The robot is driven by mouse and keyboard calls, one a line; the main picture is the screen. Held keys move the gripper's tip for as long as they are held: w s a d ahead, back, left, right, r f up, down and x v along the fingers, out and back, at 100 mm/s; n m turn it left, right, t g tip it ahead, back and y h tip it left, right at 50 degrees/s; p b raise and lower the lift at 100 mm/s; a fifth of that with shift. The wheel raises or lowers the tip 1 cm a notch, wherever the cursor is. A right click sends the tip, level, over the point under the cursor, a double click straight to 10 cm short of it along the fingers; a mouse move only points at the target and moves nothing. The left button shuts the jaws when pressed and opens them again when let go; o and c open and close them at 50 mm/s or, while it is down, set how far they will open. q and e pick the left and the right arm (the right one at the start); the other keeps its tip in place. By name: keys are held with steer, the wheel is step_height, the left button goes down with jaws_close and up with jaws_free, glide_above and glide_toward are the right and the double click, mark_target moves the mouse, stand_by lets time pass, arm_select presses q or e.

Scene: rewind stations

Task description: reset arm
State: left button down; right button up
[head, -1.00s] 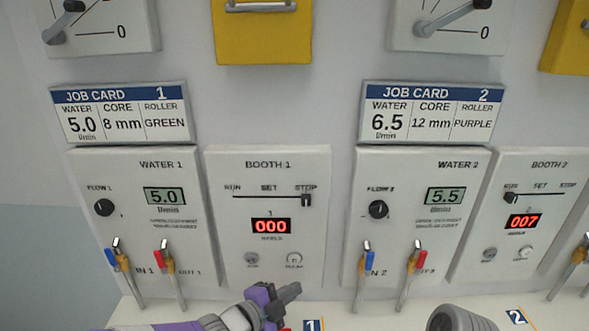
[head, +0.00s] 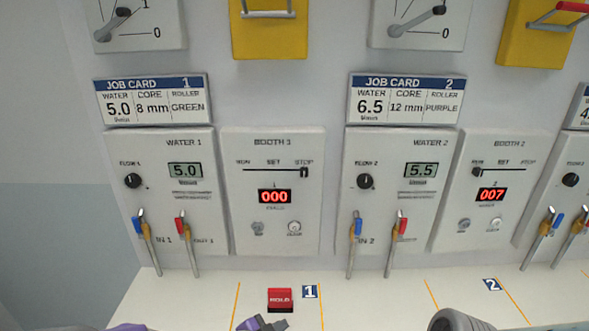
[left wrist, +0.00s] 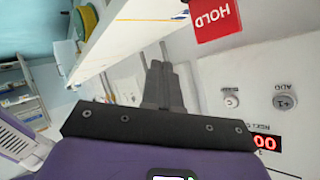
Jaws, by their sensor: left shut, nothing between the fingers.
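My left gripper (head: 264,323) shows at the bottom of the head view, partly cut off by the frame edge. Its fingers (left wrist: 163,88) are shut and empty in the left wrist view. It is just in front of a red HOLD block (head: 280,299) on the white counter; the block also shows in the left wrist view (left wrist: 215,18), apart from the fingers. The booth 1 panel (head: 273,225) stands behind, with its slider at STOP and its display at 000.
The water 1 panel (head: 160,225) reads 5.0 and the water 2 panel (head: 400,215) reads 5.5. Booth 2 (head: 490,215) shows 007. Valve levers stick out near the counter (head: 380,295). Yellow boxes (head: 268,35) and dials (head: 138,38) are above. The counter between stations is clear.

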arm_select(q)
steer(key=s+a+f+n+g+y, duration=0.1)
steer(key=s+a+f+n+g, duration=0.2)
steer(key=f, duration=0.4)
steer(key=s+f+n+y, duration=0.1)
steer(key=s+f+n, duration=0.25)
steer(key=f, duration=0.35)
steer(key=s+a+f+n+g+y, duration=0.1)
steer(key=s+a+f+n+g, duration=0.1)
steer(key=s+f+n+g, duration=0.4)
steer(key=s+f+n, duration=0.4)
steer(key=s+f, duration=0.2)
steer(key=s, duration=0.3)
steer(key=shift+a+f+y, duration=0.15)
steer(key=shift+a+y, duration=0.15)
steer(key=shift+a, duration=0.05)
